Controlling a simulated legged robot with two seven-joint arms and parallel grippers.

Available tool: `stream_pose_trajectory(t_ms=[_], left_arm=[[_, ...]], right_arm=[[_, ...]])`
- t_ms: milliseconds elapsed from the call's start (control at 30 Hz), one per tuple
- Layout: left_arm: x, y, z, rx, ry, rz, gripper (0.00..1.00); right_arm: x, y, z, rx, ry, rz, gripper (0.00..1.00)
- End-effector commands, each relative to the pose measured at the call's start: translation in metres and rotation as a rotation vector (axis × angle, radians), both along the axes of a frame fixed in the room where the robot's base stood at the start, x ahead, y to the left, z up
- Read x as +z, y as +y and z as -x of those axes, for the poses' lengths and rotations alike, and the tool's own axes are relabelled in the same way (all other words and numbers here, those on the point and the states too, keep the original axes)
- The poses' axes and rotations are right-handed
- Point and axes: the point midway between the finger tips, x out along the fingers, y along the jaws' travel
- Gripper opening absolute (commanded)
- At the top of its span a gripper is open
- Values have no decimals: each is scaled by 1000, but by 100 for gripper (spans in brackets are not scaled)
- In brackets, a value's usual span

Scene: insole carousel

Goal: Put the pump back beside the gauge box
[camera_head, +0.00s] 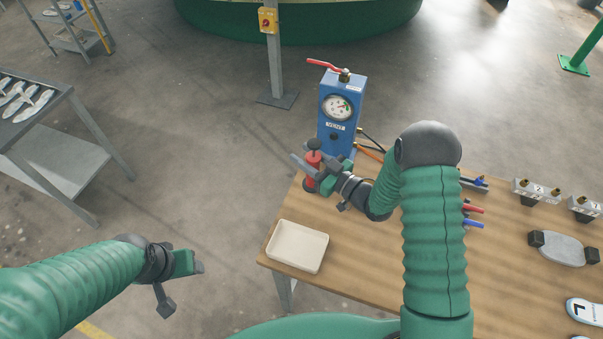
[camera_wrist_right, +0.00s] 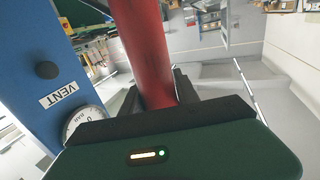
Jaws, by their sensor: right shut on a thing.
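The red pump (camera_head: 313,165) with a dark knob on top stands upright at the table's far left corner. It sits just in front of and left of the blue gauge box (camera_head: 341,108). My right gripper (camera_head: 314,172) is shut around the pump's body. The right wrist view shows the red pump (camera_wrist_right: 147,50) between the jaws, with the blue box (camera_wrist_right: 45,70) and its VENT label beside it. Whether the pump's base touches the table is hidden. My left gripper (camera_head: 190,264) hangs empty left of the table; its finger gap is unclear.
A cream tray (camera_head: 297,246) lies at the wooden table's front left. Hoses run from the box's right side. Metal blocks (camera_head: 536,191), a grey insole fixture (camera_head: 563,247) and pale insoles (camera_head: 583,311) lie at the right. The table middle is mostly clear.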

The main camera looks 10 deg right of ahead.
Motion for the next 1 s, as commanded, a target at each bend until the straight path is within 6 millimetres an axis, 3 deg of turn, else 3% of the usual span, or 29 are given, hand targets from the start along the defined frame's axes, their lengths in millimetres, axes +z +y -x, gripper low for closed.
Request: stream_pose_trajectory(t_ms=[300, 667, 700, 867, 1000], left_arm=[[3, 0, 0, 0, 0, 0, 61], [-2, 0, 0, 1, 0, 0, 61], [-1, 0, 0, 1, 0, 0, 61], [0, 0, 0, 0, 0, 0, 61], [0, 0, 0, 0, 0, 0, 61]], right_arm=[[-53, 5, -2, 2, -1, 4, 0], [-59, 3, -2, 1, -2, 3, 0], [-59, 3, -2, 1, -1, 3, 40], [-58, 4, -2, 1, -1, 3, 59], [-58, 4, -2, 1, -1, 3, 59]])
